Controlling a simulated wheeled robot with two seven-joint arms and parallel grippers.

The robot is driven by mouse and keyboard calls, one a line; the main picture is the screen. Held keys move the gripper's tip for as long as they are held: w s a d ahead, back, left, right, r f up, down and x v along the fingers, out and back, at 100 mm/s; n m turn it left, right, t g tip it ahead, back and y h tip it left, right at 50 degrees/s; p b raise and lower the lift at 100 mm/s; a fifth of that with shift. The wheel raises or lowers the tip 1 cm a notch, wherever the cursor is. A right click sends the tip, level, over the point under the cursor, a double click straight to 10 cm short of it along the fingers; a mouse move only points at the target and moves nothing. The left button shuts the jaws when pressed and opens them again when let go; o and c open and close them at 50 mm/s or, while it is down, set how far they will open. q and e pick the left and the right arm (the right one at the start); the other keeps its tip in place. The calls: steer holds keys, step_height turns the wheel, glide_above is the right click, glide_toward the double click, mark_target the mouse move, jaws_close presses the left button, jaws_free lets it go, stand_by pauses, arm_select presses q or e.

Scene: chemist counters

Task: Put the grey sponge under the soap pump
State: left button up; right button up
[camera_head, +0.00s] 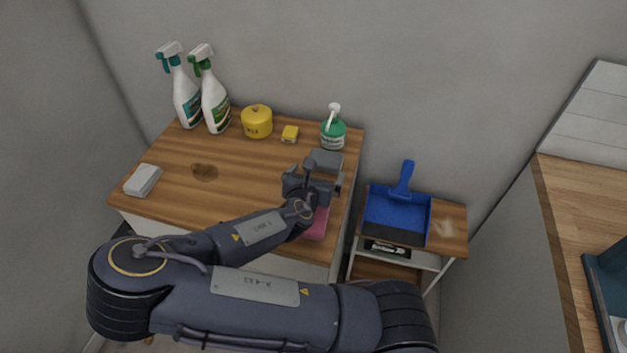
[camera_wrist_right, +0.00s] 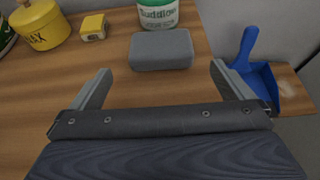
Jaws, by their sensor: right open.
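The grey sponge (camera_head: 325,159) lies on the wooden counter top (camera_head: 165,157), just in front of the green and white soap pump (camera_head: 333,132). In the right wrist view the sponge (camera_wrist_right: 161,50) lies flat, close to the foot of the pump bottle (camera_wrist_right: 158,13); I cannot tell whether they touch. My right gripper (camera_head: 315,183) is open and empty, low over the counter. Its fingertips (camera_wrist_right: 161,74) point at the sponge, one to each side, with the sponge just beyond them. My left gripper is not in view.
A yellow tin (camera_head: 257,122) and small yellow block (camera_head: 290,134) stand left of the pump. Two spray bottles (camera_head: 214,103) are at the back left.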

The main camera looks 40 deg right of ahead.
steer(key=shift+v, duration=1.8)
